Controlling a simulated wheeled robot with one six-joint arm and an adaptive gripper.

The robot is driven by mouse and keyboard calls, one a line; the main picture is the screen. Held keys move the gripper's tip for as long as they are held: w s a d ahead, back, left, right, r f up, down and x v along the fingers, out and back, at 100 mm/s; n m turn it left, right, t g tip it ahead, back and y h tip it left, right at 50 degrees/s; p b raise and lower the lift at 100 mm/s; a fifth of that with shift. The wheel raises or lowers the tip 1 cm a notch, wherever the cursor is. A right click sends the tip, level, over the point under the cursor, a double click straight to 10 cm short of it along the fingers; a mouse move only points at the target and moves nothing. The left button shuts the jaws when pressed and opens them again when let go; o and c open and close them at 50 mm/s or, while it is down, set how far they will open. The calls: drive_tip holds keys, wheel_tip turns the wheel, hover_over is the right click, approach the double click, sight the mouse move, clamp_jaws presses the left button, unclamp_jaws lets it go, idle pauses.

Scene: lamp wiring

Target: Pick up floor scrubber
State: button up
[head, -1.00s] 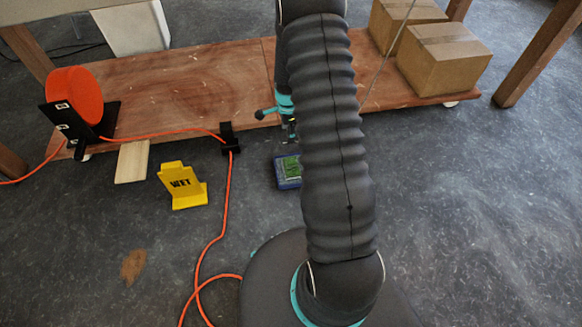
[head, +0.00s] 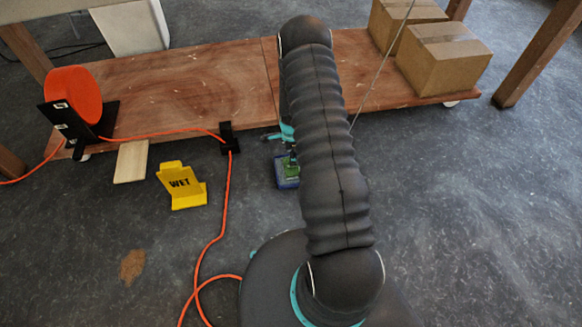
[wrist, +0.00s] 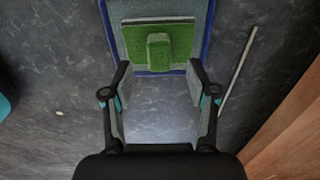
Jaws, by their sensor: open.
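The floor scrubber (wrist: 158,46) is a green rectangular pad with a raised green block at its middle. It lies on a grey mat with a blue border (wrist: 207,20). In the head view, the scrubber (head: 290,170) shows as a small green patch on the blue-edged mat (head: 288,184), partly hidden by my arm. My gripper (wrist: 159,68) is open, its two fingers spread to either side below the raised block in the wrist view. Nothing is between the fingers. In the head view my gripper is mostly behind my arm, right above the mat.
A low wooden platform (head: 190,90) stands behind, with cardboard boxes (head: 445,60) on its right and an orange reel (head: 75,95) on its left. An orange cable (head: 229,190) runs across the floor past a yellow WET sign (head: 182,187). The right floor is clear.

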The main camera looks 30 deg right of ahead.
wheel_tip(320, 180, down, 5)
drive_tip(key=shift+a, duration=0.1)
idle(0.3)
clamp_jaws()
